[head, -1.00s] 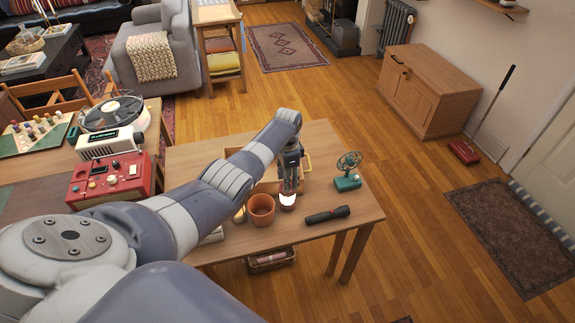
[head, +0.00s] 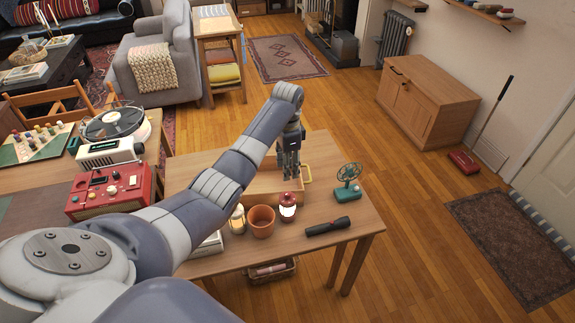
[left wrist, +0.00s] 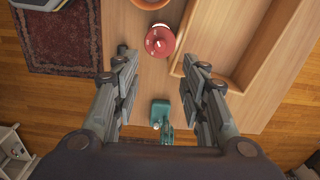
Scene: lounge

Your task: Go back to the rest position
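My left gripper (head: 289,172) is over the small wooden table (head: 335,258), near the wooden tray (head: 262,187). In the left wrist view its two fingers (left wrist: 163,90) are spread wide with nothing between them. A red and white lantern (head: 288,207) stands upright on the table, in front of the gripper and apart from it. The lantern also shows from above in the left wrist view (left wrist: 160,41), beyond the fingertips. My right gripper is in neither view.
A red radio (head: 108,190) is on the table to the left. The floor to the right is open.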

